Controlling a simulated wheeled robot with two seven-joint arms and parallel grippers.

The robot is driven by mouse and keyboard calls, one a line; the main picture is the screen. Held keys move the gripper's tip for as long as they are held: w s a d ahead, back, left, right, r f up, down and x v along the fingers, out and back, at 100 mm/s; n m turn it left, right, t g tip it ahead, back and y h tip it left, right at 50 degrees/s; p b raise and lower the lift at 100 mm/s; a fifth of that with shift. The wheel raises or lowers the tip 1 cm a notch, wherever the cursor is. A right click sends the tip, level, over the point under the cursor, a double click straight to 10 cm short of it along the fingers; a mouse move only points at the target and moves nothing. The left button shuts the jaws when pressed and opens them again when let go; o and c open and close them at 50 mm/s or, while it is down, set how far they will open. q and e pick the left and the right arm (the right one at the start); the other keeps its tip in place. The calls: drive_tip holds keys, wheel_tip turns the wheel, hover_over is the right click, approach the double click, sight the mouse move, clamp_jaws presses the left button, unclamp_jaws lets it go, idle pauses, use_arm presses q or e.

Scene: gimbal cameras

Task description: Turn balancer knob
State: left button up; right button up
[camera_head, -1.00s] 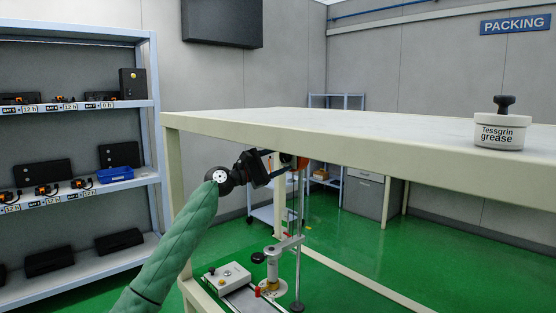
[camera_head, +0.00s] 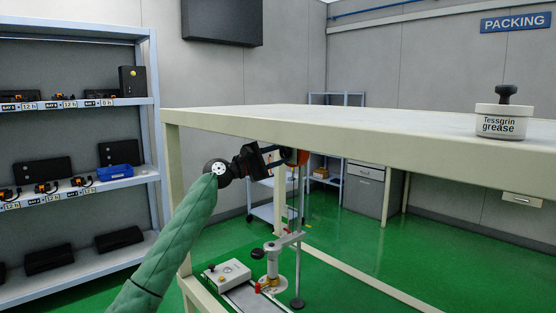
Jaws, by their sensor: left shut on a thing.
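The orange balancer (camera_head: 300,157) shows in part just under the front edge of the table, above a thin upright rod. My left arm comes in from below left, and my black left gripper (camera_head: 280,158) reaches right to the orange part. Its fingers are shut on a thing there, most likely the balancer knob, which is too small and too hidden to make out. My right gripper is not in view.
The table (camera_head: 300,122) has its edge just above my left gripper. A grease tub (camera_head: 501,121) stands on it. Below are a grey box (camera_head: 227,272) and a stand with a clamp arm (camera_head: 285,242). A shelf rack (camera_head: 152,120) stands at left.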

use_arm(q)
drive_tip(key=m+g+b, duration=0.1)
drive_tip(key=m, duration=0.2)
drive_tip(key=m+y+b, duration=0.1)
drive_tip(key=m+b, duration=0.1)
drive_tip(key=m, duration=0.1)
drive_tip(key=shift+r+g, duration=0.15)
drive_tip(key=shift+g, duration=0.25)
drive_tip(key=shift+r+m+y, duration=0.1)
drive_tip(key=shift+m+y, duration=0.3)
drive_tip(key=shift+m, duration=0.7)
drive_tip(key=shift+m+y, duration=0.3)
drive_tip(key=shift+m, duration=0.5)
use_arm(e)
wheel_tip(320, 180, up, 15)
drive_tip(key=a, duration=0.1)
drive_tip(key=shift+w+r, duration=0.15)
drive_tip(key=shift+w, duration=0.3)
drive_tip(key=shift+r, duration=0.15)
use_arm(q)
drive_tip(key=shift+g, duration=0.3)
drive_tip(key=o, duration=0.9)
drive_tip(key=shift+c, duration=0.2)
drive_tip(key=shift+o, duration=0.6)
drive_tip(key=shift+r, duration=0.1)
